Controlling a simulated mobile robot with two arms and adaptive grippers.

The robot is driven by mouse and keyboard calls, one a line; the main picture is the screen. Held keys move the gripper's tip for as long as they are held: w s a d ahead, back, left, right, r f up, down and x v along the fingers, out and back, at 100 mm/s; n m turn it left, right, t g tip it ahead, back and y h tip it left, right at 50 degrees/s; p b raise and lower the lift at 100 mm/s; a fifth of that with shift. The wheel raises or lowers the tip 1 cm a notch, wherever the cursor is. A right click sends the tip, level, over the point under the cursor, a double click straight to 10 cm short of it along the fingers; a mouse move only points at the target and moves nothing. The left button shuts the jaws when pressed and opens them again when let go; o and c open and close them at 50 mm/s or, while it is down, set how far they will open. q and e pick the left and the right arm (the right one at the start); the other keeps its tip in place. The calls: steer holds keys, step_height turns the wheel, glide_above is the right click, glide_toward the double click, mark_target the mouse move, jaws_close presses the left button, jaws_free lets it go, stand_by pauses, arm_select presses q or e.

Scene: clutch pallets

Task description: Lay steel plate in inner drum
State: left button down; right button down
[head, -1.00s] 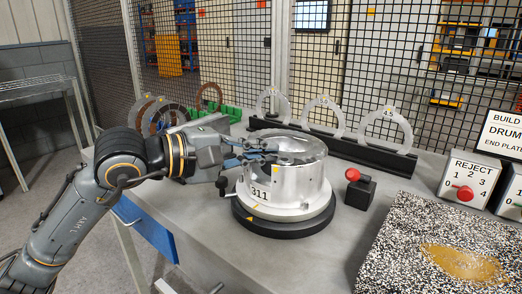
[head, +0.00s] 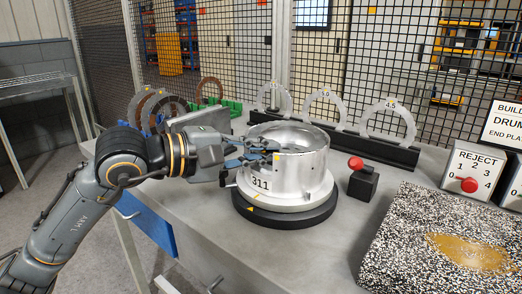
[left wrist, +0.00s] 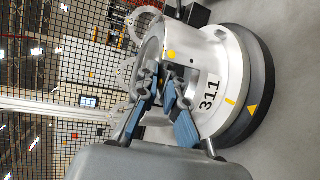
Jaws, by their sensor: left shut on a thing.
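The silver inner drum (head: 300,175), marked 311, stands upright on a dark round base (head: 290,217) on the bench. It also shows in the left wrist view (left wrist: 228,65), with an opening in its wall facing my gripper. My left gripper (head: 265,153) is at the drum's left side, its blue fingers at the opening near the rim. In the left wrist view the fingertips (left wrist: 163,82) are close together at that opening. The gripper is shut on a steel plate, mostly hidden by the fingers and drum wall. My right gripper is out of view.
Several steel rings stand in a black rack (head: 345,146) behind the drum. Brown rings (head: 160,112) stand at the back left. A red-knobbed black block (head: 363,182) and a speckled slab (head: 430,245) lie right. Mesh fencing closes off the back.

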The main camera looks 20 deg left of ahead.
arm_select(q)
steer(key=shift+f, duration=0.35)
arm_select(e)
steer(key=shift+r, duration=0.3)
arm_select(q)
steer(key=c, duration=1.4)
jaws_free()
steer(key=shift+w+d, duration=0.15)
steer(key=shift+w, duration=0.05)
steer(key=shift+o, duration=0.2)
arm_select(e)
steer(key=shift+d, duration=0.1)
arm_select(q)
steer(key=shift+r, duration=0.1)
